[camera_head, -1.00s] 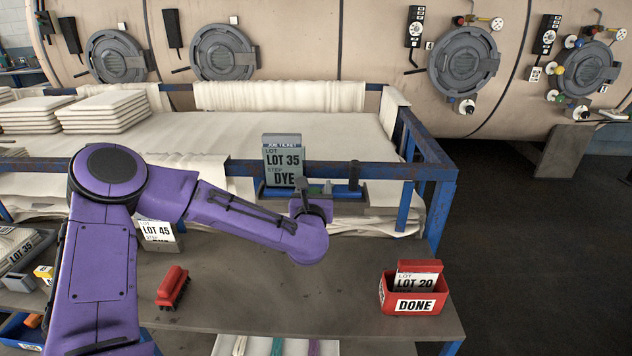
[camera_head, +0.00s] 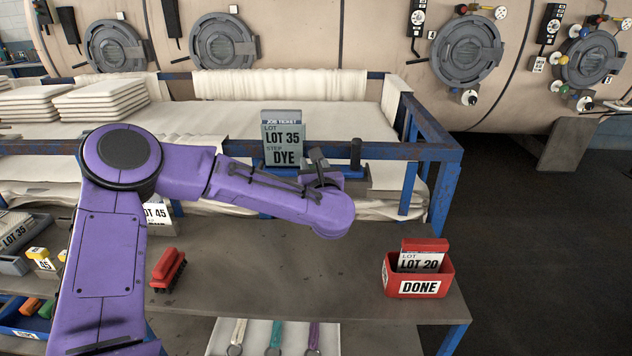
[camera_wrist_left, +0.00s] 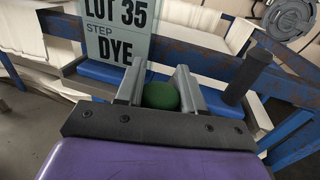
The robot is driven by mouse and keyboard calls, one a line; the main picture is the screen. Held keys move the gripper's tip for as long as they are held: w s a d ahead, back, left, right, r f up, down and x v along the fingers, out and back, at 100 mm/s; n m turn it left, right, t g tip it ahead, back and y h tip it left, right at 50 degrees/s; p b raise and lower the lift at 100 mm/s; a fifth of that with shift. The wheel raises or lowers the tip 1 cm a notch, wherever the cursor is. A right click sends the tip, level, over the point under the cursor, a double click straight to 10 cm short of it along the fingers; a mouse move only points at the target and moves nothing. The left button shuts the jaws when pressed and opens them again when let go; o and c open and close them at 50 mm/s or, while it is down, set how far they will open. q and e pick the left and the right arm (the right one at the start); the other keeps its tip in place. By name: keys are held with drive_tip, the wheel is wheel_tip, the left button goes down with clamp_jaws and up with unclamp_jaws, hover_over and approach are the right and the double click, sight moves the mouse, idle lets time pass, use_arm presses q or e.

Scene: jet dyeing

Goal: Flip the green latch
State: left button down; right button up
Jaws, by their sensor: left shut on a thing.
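The green latch's rounded green end (camera_wrist_left: 160,96) shows between the two grey fingers of my left gripper (camera_wrist_left: 158,84) in the left wrist view. The gripper is shut on it. In the head view my left gripper (camera_head: 320,168) is at the blue rail mount just right of the LOT 35 DYE ticket holder (camera_head: 284,140). My purple wrist hides the latch there. The ticket (camera_wrist_left: 118,30) stands behind and left of the fingers in the wrist view. My right gripper is not in view.
A dark upright post (camera_wrist_left: 246,78) stands close to the right of the fingers. A blue frame rail (camera_head: 405,152) runs behind. On the grey table are a red DONE box (camera_head: 419,287) at right and a red brush (camera_head: 168,270) at left. The table between them is clear.

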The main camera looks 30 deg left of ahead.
use_arm(q)
drive_tip(key=shift+n+g+y+b, duration=0.9)
drive_tip(key=shift+b, duration=0.15)
drive_tip(key=shift+a+r+g, duration=0.1)
drive_tip(key=shift+r+g, duration=0.2)
drive_tip(key=shift+g, duration=0.1)
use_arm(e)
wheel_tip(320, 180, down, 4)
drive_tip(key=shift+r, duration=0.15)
use_arm(q)
drive_tip(key=c, duration=0.8)
unclamp_jaws()
drive_tip(key=shift+o, duration=0.2)
drive_tip(key=shift+s, duration=0.1)
drive_tip(key=shift+s+d+f, duration=0.15)
drive_tip(key=shift+d, duration=0.15)
drive_tip(key=b+v, duration=0.3)
drive_tip(key=v, duration=0.7)
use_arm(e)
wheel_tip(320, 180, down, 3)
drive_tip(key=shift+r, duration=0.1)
